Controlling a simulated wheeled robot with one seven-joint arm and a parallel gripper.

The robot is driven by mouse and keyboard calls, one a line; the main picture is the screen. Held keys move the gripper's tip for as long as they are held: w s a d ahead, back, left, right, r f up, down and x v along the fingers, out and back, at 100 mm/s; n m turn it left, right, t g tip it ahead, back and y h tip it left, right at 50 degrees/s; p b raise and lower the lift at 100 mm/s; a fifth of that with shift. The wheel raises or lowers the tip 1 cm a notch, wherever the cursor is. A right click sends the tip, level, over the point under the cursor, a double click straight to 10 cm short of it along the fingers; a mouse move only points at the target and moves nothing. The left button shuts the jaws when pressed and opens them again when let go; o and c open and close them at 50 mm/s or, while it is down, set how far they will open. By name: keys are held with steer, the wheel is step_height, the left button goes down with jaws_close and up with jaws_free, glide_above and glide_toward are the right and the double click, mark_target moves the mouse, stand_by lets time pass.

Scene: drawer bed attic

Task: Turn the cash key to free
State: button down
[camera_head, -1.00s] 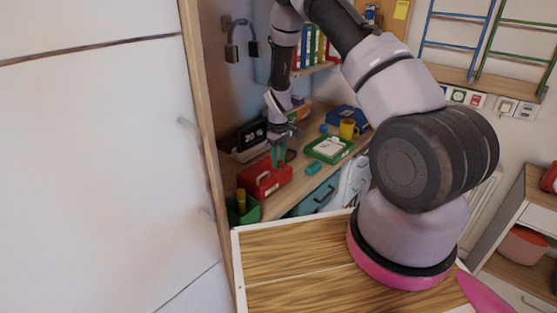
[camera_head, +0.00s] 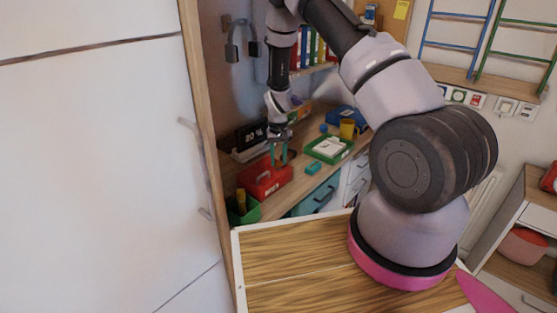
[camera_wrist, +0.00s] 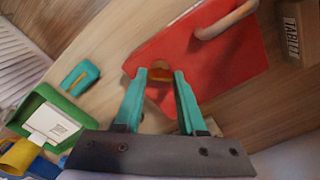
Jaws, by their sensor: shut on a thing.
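The red cash box (camera_head: 265,180) lies on the wooden desk, with a pale handle on top. It fills the upper middle of the wrist view (camera_wrist: 225,65). My gripper (camera_head: 278,160) is over the far side of the box and points down. In the wrist view, its two teal fingers (camera_wrist: 160,76) stand either side of a small brass-orange piece at the box's edge, which looks like the cash key (camera_wrist: 159,96). The fingers are shut on it. The key's shape and its turn angle are largely hidden, and I cannot read any marking beside it.
A green tray with a white card (camera_head: 328,149) and a small teal block (camera_head: 313,168) lie right of the box. A green bin (camera_head: 243,209) stands in front left. A yellow mug (camera_head: 347,129) is further right.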

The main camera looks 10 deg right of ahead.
steer(key=m, duration=0.4)
steer(key=shift+m, duration=2.9)
steer(key=shift+c, duration=2.4)
jaws_free()
step_height(320, 180, up, 11)
steer(key=shift+f, duration=0.1)
